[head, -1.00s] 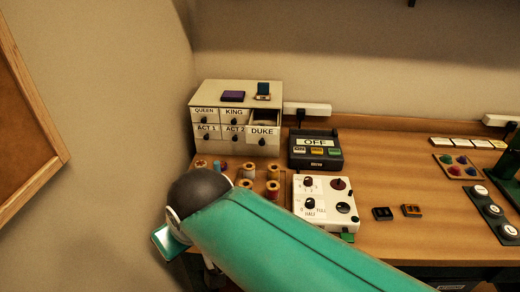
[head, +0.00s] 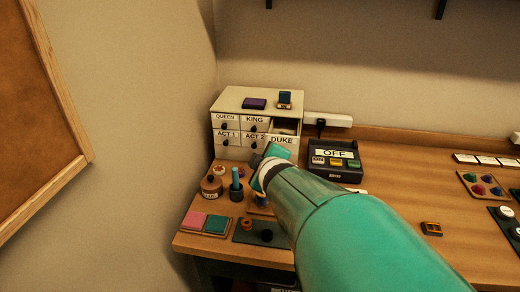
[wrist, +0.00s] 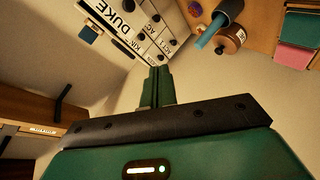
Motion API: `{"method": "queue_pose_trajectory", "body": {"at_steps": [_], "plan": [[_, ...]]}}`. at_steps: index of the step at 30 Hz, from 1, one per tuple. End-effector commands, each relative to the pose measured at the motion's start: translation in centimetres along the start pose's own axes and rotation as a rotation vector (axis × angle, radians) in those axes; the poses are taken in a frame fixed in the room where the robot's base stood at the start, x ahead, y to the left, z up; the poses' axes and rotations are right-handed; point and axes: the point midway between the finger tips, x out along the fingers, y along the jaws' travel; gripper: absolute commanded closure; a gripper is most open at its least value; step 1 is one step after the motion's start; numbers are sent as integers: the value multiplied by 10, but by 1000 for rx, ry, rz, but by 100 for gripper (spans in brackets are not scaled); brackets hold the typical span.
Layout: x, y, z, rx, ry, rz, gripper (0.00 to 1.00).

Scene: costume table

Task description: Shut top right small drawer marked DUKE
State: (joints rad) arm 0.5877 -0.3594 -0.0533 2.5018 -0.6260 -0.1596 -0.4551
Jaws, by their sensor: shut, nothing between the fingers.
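The small off-white chest of drawers (head: 257,98) stands at the back of the table by the left wall. Its top right drawer, marked DUKE (head: 282,139), sticks out past the QUEEN and KING drawers, and the open space behind its front shows. My gripper (head: 277,150) is in front of the DUKE drawer and hides its lower part. In the wrist view the DUKE front (wrist: 121,14) shows at the upper left, at a slant. My gripper's fingers (wrist: 158,73) are together and empty, and point toward the chest. I cannot tell if they touch the drawer.
A round wooden pot (head: 211,187), a blue cylinder in a dark cup (head: 236,180) and pink and green pads (head: 205,223) stand in front of the chest. A purple block (head: 254,104) lies on top.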

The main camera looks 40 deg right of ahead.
Motion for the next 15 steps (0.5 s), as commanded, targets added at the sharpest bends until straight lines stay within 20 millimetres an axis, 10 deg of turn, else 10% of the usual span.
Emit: {"method": "queue_pose_trajectory", "body": {"at_steps": [7,15], "plan": [[24,25,67,-330,164,108,100],[0,11,124,-552,412,188,100]]}}
